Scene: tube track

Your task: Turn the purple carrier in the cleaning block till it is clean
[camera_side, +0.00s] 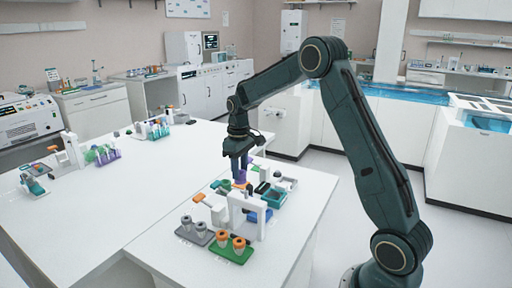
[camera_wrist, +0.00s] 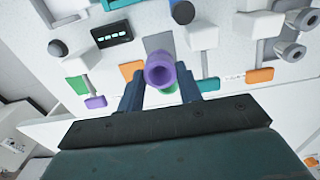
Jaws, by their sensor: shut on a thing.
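The purple carrier (camera_wrist: 160,72) is a round, hollow cup seen from above in the wrist view, between the two fingers of my gripper (camera_wrist: 168,88). My gripper is shut on it. In the side view my gripper (camera_side: 240,172) points down over the crowded bench end, with a bit of purple at its tips. A green part (camera_wrist: 170,97) shows just beside the carrier in the wrist view. I cannot tell which part is the cleaning block or how dirty the carrier is; my fingers and the carrier hide what lies under it.
A white arch-shaped stand (camera_side: 247,212) is close in front of my gripper. The bench's left part is mostly clear.

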